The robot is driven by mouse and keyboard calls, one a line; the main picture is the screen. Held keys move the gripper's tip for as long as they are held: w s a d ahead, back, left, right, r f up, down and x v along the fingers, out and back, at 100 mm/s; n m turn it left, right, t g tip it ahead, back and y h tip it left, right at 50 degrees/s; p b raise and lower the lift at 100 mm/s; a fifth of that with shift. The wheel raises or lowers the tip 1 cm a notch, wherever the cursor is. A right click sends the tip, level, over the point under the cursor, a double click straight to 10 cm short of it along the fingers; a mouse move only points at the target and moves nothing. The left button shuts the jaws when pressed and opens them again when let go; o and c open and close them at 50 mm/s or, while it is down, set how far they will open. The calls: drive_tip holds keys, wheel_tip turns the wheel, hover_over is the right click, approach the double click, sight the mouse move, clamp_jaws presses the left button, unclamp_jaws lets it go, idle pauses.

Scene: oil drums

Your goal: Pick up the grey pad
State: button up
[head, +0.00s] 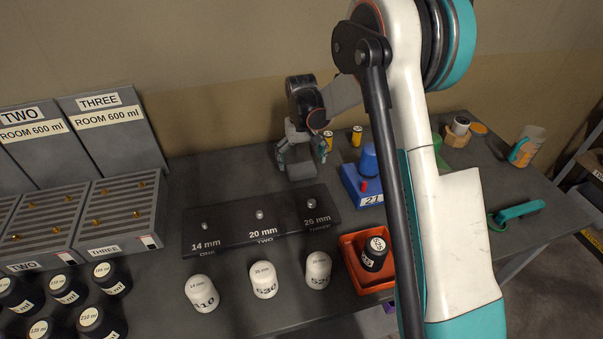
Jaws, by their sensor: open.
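My gripper (302,161) is at the back of the dark table, pointing down, with its fingers apart. A grey block (301,171), which looks like the grey pad, sits low between the fingertips, behind the black strip. I cannot tell whether the fingers touch it. Its upper part is partly hidden by my gripper.
A black strip (222,237) with pegs lies in front of my gripper. A blue box (356,190) marked 21 stands to its right, and two yellow cylinders (357,136) behind.

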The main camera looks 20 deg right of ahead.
sight(301, 168)
wheel_tip(301, 168, down, 3)
drive_tip(key=shift+f+b, duration=0.1)
drive_tip(key=shift+b, duration=0.2)
drive_tip(key=c, duration=1)
drive_tip(key=shift+c, duration=0.2)
drive_tip(key=shift+r, duration=0.25)
wheel_tip(301, 168, up, 20)
drive_tip(key=p, duration=0.4)
drive_tip(key=shift+f, duration=0.15)
